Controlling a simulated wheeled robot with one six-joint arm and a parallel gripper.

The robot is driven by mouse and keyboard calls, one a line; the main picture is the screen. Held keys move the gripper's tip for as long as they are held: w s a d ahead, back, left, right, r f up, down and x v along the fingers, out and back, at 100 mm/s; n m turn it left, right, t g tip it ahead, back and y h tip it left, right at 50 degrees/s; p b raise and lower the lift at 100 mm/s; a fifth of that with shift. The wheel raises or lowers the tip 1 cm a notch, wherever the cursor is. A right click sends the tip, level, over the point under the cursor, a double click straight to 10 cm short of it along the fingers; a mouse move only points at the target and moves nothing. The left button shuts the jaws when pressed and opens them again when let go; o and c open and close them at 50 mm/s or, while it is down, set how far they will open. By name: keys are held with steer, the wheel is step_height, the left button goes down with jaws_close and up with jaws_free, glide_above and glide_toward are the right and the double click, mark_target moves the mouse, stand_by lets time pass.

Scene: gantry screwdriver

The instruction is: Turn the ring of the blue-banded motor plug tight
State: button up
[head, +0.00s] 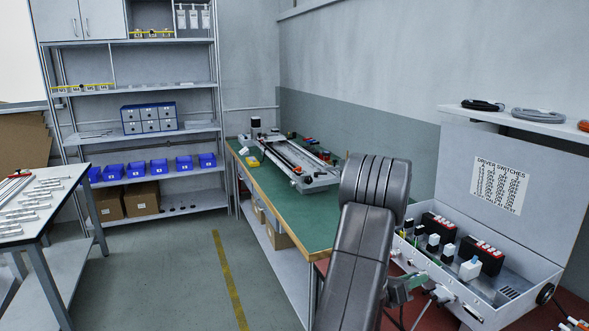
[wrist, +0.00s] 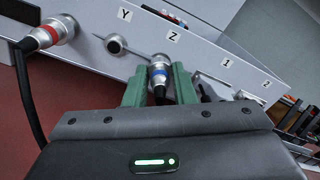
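The blue-banded motor plug (wrist: 158,75) is a silver connector with a blue band, at the grey panel just below the Z label in the wrist view. My gripper (wrist: 159,80) has its green fingers close on both sides of this plug and looks shut on it. The contact faces are hard to see, and the plug's rear is partly hidden by the gripper body. In the head view my gripper (head: 402,288) is at the left side of the open control box (head: 490,296), largely hidden behind my arm.
A red-banded plug (wrist: 62,28) with a thick black cable is left of my gripper. A bare round socket (wrist: 113,44) is below the Y label. Small connectors line the panel to the right. A green workbench (head: 300,215) with a gantry stands left of the box.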

steer(key=shift+f+m+b, duration=0.3)
steer(key=shift+m+b, duration=0.3)
steer(key=shift+b, duration=0.55)
steer(key=m+b, duration=0.2)
steer(key=b, duration=0.1)
steer(key=shift+m+b, duration=0.4)
steer(key=m+b, duration=0.4)
steer(key=b, duration=0.2)
steer(key=shift+r+m+b, duration=0.2)
steer(key=shift+m+b, duration=0.8)
steer(key=shift+f+m+b, duration=0.25)
steer(key=shift+m+b, duration=0.35)
steer(key=shift+b, duration=0.6)
steer(key=m+b, duration=0.3)
steer(key=b, duration=0.3)
steer(key=shift+m, duration=0.3)
steer(key=m+b, duration=0.3)
steer(key=b, duration=0.3)
steer(key=shift+m, duration=0.3)
steer(key=shift+r+m, duration=0.35)
steer(key=shift+m, duration=0.25)
steer(key=m, duration=0.2)
steer(key=shift+m, duration=0.4)
steer(key=m, duration=0.7)
